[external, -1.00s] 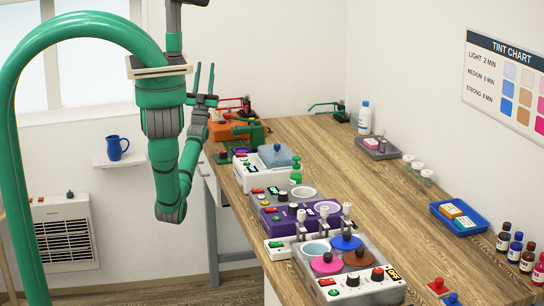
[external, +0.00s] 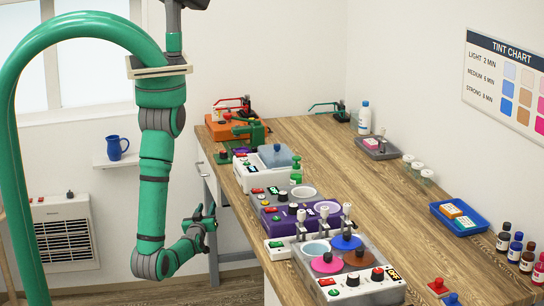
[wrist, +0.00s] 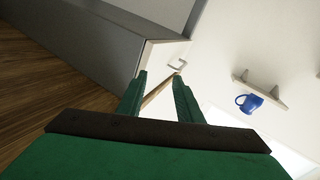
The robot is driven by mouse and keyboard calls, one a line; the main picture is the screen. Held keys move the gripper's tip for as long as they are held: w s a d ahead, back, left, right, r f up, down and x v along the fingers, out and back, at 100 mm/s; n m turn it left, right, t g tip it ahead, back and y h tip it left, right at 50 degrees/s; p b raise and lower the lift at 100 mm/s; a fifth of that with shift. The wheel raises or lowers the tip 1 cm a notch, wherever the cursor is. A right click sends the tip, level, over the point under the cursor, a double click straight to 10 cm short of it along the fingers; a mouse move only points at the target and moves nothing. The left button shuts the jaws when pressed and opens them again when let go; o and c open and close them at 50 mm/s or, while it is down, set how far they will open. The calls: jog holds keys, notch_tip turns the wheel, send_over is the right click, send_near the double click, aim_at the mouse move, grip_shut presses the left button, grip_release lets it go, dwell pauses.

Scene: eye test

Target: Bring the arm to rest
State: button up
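My green arm (external: 153,190) hangs down to the left of the wooden workbench, with its elbow bent low and the forearm turned up to the right. My gripper (external: 204,210) is beside the bench's left end, below the level of its top. In the wrist view my gripper (wrist: 159,76) has its two green fingers apart with nothing held between them. In the external view the fingers are small and partly overlap the wrist.
The workbench (external: 400,210) carries several tinting machines along its left edge. A blue tray (external: 436,208) and dark bottles stand at right. A blue mug (external: 116,147) sits on a wall shelf (external: 104,160). A heater (external: 63,235) is at far left. The floor beside the bench is clear.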

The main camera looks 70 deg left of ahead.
jog(key=s+d+f+m+t+h, duration=0.1)
jog(key=d+f+m+t+h, duration=0.15)
jog(key=d, duration=0.75)
jog(key=s+d+f+m+t+h, duration=0.1)
jog(key=s+d+f+m+h, duration=0.2)
jog(key=d, duration=0.7)
jog(key=w+d+r+m+t+h, duration=0.1)
jog(key=d+r+m+t+h, duration=0.1)
jog(key=d+r+m+h, duration=0.3)
jog(key=w+d+r+m+t+h, duration=0.1)
jog(key=d+r+m+h, duration=0.4)
jog(key=d+r, duration=0.9)
jog(key=shift+w+r+t+h, duration=0.4)
jog(key=shift+r+t+h, duration=0.15)
jog(key=shift+t+h, duration=0.3)
